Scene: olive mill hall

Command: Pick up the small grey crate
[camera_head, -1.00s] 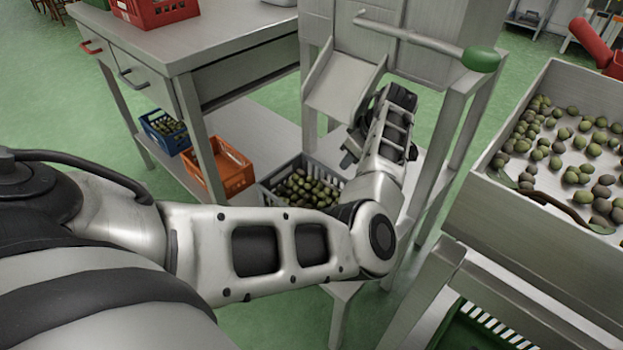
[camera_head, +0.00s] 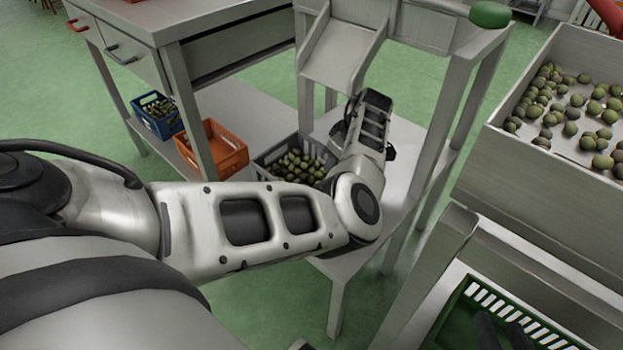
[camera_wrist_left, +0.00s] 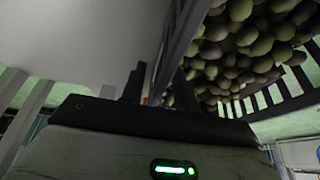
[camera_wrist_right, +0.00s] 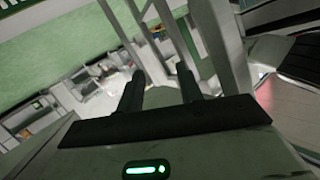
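The small grey crate (camera_head: 262,172), filled with green and dark olives, stands on the low metal shelf.
An orange crate (camera_head: 223,147) and a blue crate of olives (camera_head: 158,117) stand left of the grey crate. A metal chute (camera_head: 338,52) hangs above. At right are a large olive tray (camera_head: 500,165) and a green crate (camera_head: 545,338) below it.

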